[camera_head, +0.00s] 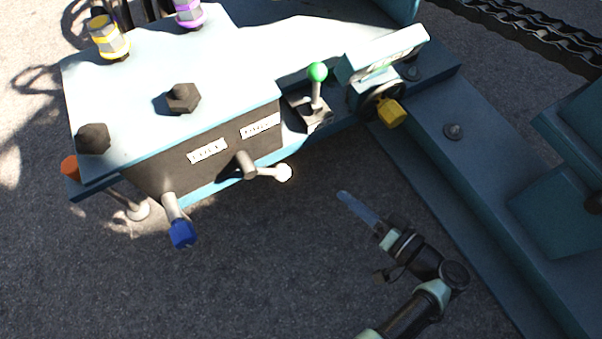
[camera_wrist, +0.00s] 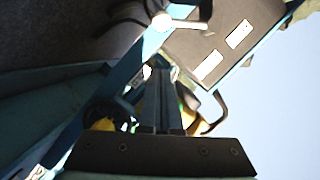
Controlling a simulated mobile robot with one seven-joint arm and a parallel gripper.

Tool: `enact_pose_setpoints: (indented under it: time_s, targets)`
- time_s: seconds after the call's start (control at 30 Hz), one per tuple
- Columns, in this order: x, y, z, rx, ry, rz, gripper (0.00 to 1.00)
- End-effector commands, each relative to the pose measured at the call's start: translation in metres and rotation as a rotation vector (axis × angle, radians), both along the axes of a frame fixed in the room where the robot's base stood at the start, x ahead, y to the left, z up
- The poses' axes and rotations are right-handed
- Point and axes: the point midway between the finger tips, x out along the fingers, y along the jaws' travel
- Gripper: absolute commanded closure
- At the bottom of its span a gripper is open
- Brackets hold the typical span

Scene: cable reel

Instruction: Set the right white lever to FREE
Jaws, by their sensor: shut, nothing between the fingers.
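The right white lever (camera_head: 268,170) sticks out from the front of the teal box, pointing right from a grey pivot and ending in a white round knob. In the wrist view its white knob (camera_wrist: 162,22) shows near the top, beyond the fingers. My gripper (camera_head: 345,197) is shut and empty. It hangs to the right of the knob, apart from it in the head view. In the wrist view my gripper (camera_wrist: 160,75) shows as two dark fingers together. Two white label plates (camera_head: 207,151) sit on the dark front panel; their lettering is too small to read surely.
A lever with a blue grip (camera_head: 181,233) sticks out at the left of the panel. A green-knobbed lever (camera_head: 317,73) and a yellow knob (camera_head: 391,113) stand to the right. A teal beam (camera_head: 455,150) runs along the right. Open asphalt lies below the panel.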

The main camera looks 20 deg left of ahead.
Motion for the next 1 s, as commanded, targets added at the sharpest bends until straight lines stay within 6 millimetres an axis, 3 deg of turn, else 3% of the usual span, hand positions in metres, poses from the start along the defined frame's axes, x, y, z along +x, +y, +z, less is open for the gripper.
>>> enact_pose_setpoints:
  time_s: [0.27,0.67,1.0]
  targets:
    - [0.007,0.018,-0.006,-0.001,0.000,0.005,1.00]
    - [0.040,0.093,-0.023,-0.002,-0.002,0.005,1.00]
    - [0.031,0.121,-0.041,0.000,0.000,0.001,1.00]
